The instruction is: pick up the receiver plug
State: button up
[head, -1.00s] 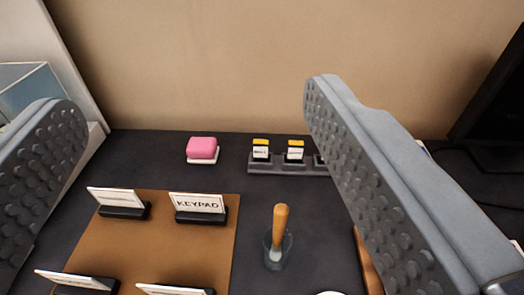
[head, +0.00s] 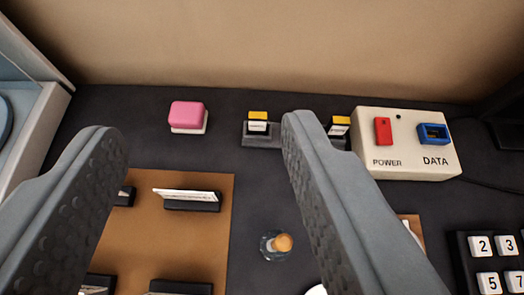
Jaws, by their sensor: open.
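Two small yellow-topped pieces with white labels stand in a dark grey rack (head: 262,141): a left one (head: 257,121) and a right one (head: 339,125). Their label text is too small to read, so I cannot tell which one is the receiver plug. My gripper (head: 198,130) is open and empty, its two ridged grey fingers wide apart. Its right finger covers the middle of the rack, between the two pieces. The left piece shows between the fingers, near the right fingertip.
A pink block (head: 187,115) sits on a white base. A beige box (head: 408,145) marked POWER and DATA has a red part and a blue socket. A brown board (head: 160,240) holds label stands. An orange-handled tool (head: 283,243) stands in a cup. A keypad (head: 490,262) is lower right.

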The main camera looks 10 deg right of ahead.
aim_at(258, 115)
jog(key=w+d+f+m+g, duration=0.1)
jog(key=w+d+f+g, duration=0.15)
jog(key=w+g, duration=0.5)
jog(key=w+d+f+m+g, duration=0.15)
jog(key=w+f+g, duration=0.25)
jog(key=w, duration=0.6)
jog(key=shift+n+g, duration=0.35)
jog(key=shift+g, duration=0.1)
jog(key=f, duration=0.8)
jog(key=d+f, duration=0.1)
jog(key=f, duration=0.4)
jog(key=shift+w+f, duration=0.1)
jog(key=shift+w, duration=0.15)
jog(key=shift+s+f, duration=0.2)
jog(key=shift+f, duration=1.1)
jog(key=shift+s+f, duration=0.15)
jog(key=shift+f, duration=1.15)
jog(key=c, duration=1)
